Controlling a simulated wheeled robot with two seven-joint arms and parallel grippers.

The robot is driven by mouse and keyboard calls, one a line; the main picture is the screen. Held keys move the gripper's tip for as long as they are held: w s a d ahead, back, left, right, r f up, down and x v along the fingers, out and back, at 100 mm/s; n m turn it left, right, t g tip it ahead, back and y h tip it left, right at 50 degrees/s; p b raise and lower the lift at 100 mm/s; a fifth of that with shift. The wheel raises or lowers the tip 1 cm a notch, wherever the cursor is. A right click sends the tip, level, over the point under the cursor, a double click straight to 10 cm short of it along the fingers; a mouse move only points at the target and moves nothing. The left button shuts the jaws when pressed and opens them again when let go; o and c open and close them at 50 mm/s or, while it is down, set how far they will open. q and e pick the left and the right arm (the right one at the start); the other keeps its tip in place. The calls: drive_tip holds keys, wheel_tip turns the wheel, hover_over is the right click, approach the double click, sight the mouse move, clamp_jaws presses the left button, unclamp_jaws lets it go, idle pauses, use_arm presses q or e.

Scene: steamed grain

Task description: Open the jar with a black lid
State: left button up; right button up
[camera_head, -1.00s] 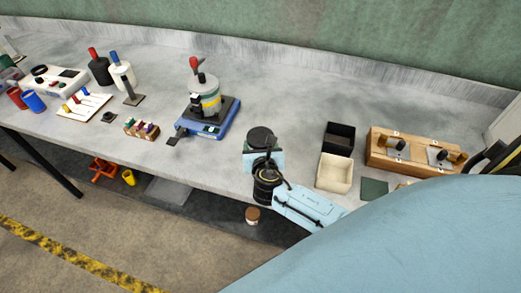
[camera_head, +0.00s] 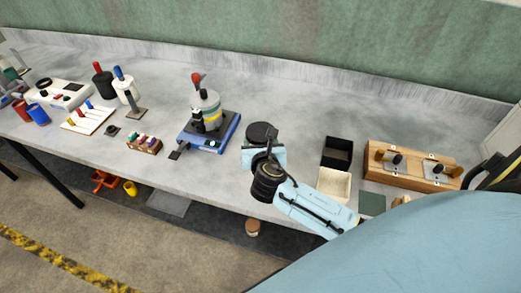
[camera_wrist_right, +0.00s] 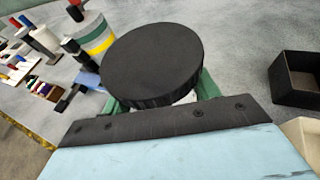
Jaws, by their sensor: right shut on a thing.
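The round black lid (camera_head: 262,132) shows at the end of my right arm in the head view. It fills the middle of the right wrist view (camera_wrist_right: 153,62), with a flat top and a ribbed side. My right gripper (camera_head: 263,150) is shut on the lidded jar, with green finger parts on both sides of the lid. The jar's body is hidden below the lid and behind the gripper, so I cannot tell whether lid and body are joined. My left gripper is not in view.
A black open box (camera_head: 337,152) and a cream box (camera_head: 333,185) stand right of the gripper, near a wooden fixture (camera_head: 412,167). A blue-based device (camera_head: 208,133) stands to the left. Bare bench lies behind the lid. The bench's front edge is close to my arm.

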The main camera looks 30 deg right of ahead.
drive_tip(key=shift+r, duration=0.85)
drive_tip(key=o, duration=0.5)
drive_tip(key=c, duration=0.7)
